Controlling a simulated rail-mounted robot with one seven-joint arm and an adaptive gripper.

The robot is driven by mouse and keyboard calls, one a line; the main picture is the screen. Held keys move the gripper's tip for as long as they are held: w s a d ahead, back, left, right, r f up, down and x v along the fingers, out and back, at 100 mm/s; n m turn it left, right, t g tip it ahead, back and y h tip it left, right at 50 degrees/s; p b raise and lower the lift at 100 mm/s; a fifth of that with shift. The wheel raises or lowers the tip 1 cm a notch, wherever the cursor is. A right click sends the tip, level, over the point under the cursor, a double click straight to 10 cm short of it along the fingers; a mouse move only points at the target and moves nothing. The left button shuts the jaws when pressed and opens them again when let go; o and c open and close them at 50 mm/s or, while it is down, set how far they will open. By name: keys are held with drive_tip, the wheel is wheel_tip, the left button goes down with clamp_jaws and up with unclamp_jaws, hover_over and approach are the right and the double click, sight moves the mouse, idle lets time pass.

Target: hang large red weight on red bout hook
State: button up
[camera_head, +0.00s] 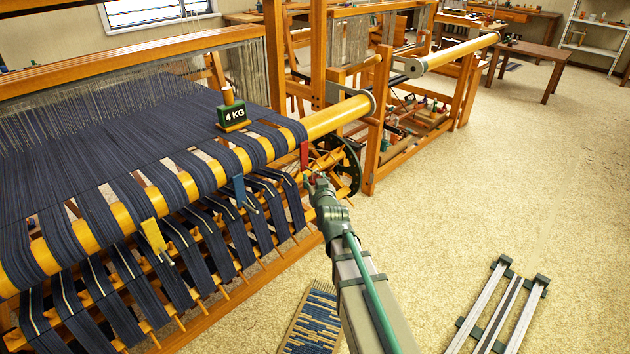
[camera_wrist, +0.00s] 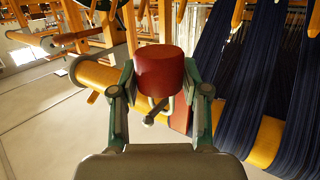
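My gripper (camera_wrist: 160,84) is shut on a large red weight (camera_wrist: 165,68), a red cylinder with a pale wire loop at one end. The wrist view looks inverted, with the loop at the weight's lower side in the picture. A red strip (camera_wrist: 181,116), which looks like the red bout hook, shows just behind and right of the loop; contact between them cannot be told. In the head view the red bout hook (camera_head: 304,155) hangs at the right end of the wooden beam (camera_head: 331,117), just above my gripper (camera_head: 317,179). The weight is mostly hidden there.
A blue hook (camera_head: 239,190) and a yellow hook (camera_head: 153,236) hang farther left on the beam. A green 4 KG block (camera_head: 233,117) sits on the dark blue warp. A spoked wheel (camera_head: 347,168) is close behind my gripper.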

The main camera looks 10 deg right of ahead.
drive_tip(key=o, duration=0.4)
drive_tip(key=shift+c, duration=0.2)
drive_tip(key=s+r, duration=0.1)
drive_tip(key=s, duration=0.6)
drive_tip(key=s+f+g, duration=0.5)
drive_tip(key=s+f, duration=0.3)
drive_tip(key=f, duration=0.4)
drive_tip(key=s+f+g, duration=0.5)
drive_tip(key=s+f, duration=0.3)
drive_tip(key=f, duration=0.4)
drive_tip(key=s+f+g, duration=0.5)
drive_tip(key=s+f, duration=0.3)
drive_tip(key=f, duration=0.4)
drive_tip(key=s+d+f+g, duration=0.1)
drive_tip(key=s+f+g, duration=0.4)
drive_tip(key=s, duration=0.9)
drive_tip(key=s+f+g, duration=0.3)
drive_tip(key=s+f, duration=0.5)
drive_tip(key=s, duration=0.7)
wheel_tip(320, 180, up, 13)
drive_tip(key=p, duration=1.3)
drive_tip(key=shift+w, duration=0.25)
drive_tip(key=shift+f, duration=0.1)
